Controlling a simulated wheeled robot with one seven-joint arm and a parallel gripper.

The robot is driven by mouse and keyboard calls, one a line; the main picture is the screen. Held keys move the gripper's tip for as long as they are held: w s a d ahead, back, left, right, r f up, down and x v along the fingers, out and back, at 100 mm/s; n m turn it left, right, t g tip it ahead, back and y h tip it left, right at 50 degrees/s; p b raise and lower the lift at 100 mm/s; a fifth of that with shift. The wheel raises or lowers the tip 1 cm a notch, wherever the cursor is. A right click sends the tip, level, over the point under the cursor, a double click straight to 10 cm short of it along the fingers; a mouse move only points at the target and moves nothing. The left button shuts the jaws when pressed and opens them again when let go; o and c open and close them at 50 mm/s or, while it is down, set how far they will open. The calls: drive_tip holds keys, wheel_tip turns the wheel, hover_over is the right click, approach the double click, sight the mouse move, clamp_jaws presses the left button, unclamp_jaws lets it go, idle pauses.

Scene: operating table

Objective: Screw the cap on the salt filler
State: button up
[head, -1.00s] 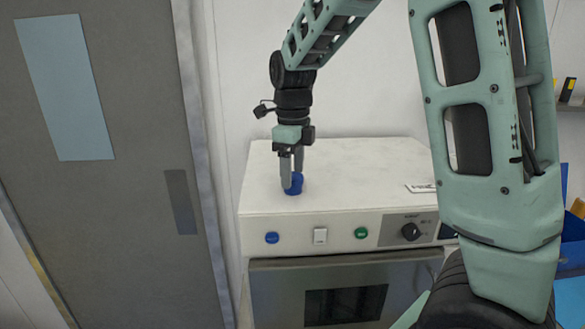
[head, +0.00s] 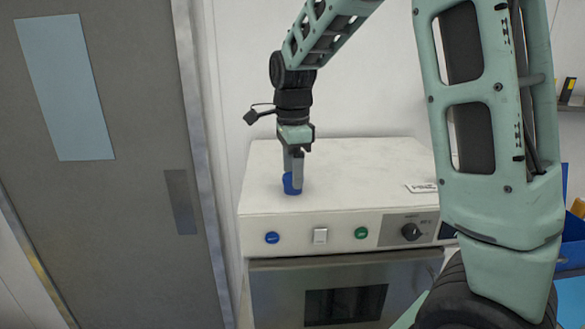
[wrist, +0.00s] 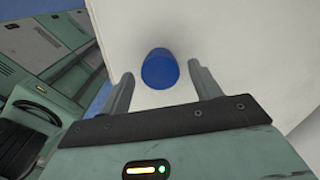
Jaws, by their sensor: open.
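A blue round cap (head: 292,186) stands upright on the white top of the machine (head: 370,175), near its front left. What lies under the cap, including any salt filler opening, is hidden. My gripper (head: 294,176) points down over the cap with its fingers at it. In the wrist view the blue cap (wrist: 161,68) sits between the tips of my open gripper (wrist: 160,72). A gap shows on each side of the cap there.
The machine's front panel carries a blue button (head: 272,238), a white switch (head: 320,236), a green button (head: 361,233) and a black knob (head: 411,232). A grey door (head: 120,210) stands left. The machine's top is mostly clear right of the cap.

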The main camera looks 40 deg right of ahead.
drive_tip(key=n, duration=0.6)
drive_tip(key=shift+n, duration=0.4)
drive_tip(key=shift+c, duration=0.3)
drive_tip(key=c, duration=0.9)
drive_tip(key=shift+m, duration=1.7)
drive_tip(key=m, duration=0.3)
drive_tip(key=shift+m, duration=0.3)
drive_tip(key=shift+m, duration=1.7)
